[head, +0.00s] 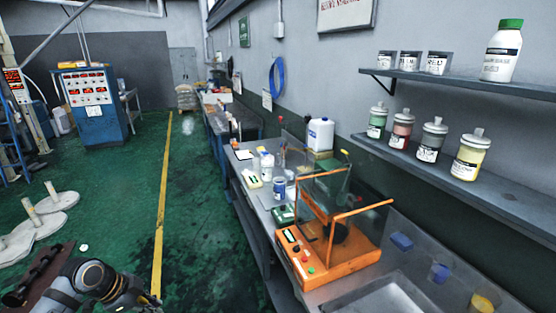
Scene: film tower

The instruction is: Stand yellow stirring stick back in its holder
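No whole yellow stirring stick can be made out. A small yellow tip (345,152) shows behind the orange machine; I cannot tell whether it belongs to the stick. Another yellow item (483,303) shows at the lower right edge, too small to name. A thin red-topped stick (283,150) stands upright among the things on the bench; no holder is clear. My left arm comes in at the bottom left. Its dark end, which looks like my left gripper (132,295), is over the green floor, away from the bench, fingers unclear. My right gripper is out of view.
An orange machine (340,262) with raised bars stands on the bench (262,198). A white jug (320,134) and a blue can (279,188) stand beyond it. Shelves (455,170) with jars hang above. The green floor (125,195) left of the bench is mostly open.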

